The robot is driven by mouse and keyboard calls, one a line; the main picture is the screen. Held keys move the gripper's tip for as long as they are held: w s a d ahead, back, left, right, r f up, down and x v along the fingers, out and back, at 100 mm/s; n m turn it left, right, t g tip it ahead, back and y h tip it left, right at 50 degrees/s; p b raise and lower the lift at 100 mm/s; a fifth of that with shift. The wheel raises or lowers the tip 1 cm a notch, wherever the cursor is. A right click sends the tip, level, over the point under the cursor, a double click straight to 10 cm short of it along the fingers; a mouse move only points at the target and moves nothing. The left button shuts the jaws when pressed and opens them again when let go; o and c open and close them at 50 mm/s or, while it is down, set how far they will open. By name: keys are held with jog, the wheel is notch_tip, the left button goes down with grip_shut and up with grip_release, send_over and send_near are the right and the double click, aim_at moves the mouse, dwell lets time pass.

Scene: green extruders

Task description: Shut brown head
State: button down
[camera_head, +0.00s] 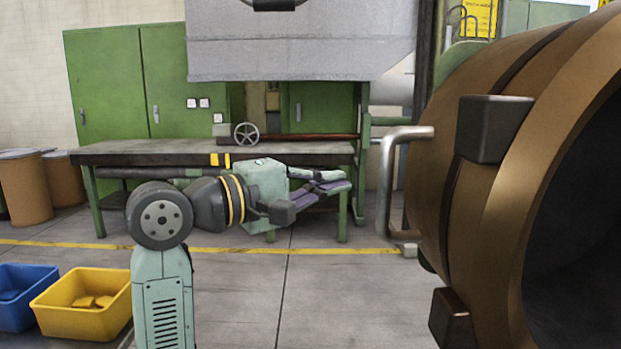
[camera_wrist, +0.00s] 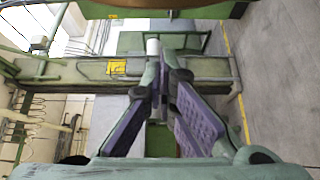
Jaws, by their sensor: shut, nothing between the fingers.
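The brown head (camera_head: 492,205) is a large, thick round ring at the right of the head view. Its dark hollow inside faces right and towards me, and the picture's edge cuts it off. A bent metal handle (camera_head: 386,185) sticks out from its left side. My gripper (camera_head: 338,184), with purple finger pads, is shut and empty. It points right towards the handle, with a gap in the picture between them. In the wrist view my gripper (camera_wrist: 158,82) has its fingertips together. A pale rod end shows just beyond them, perhaps the handle. A brown edge (camera_wrist: 185,3) crosses the top.
A workbench (camera_head: 130,151) with a handwheel (camera_head: 246,134) stands behind my arm, before green cabinets (camera_head: 105,85). A grey hood (camera_head: 300,45) hangs above. A yellow bin (camera_head: 85,317) and a blue bin (camera_head: 20,290) are lower left. The floor below my gripper is clear.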

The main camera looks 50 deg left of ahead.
jog(key=d, duration=0.1)
jog(key=w+d+p, duration=0.2)
jog(key=d, duration=0.1)
jog(key=shift+d, duration=0.1)
jog(key=shift+s, duration=0.1)
dwell(0.4)
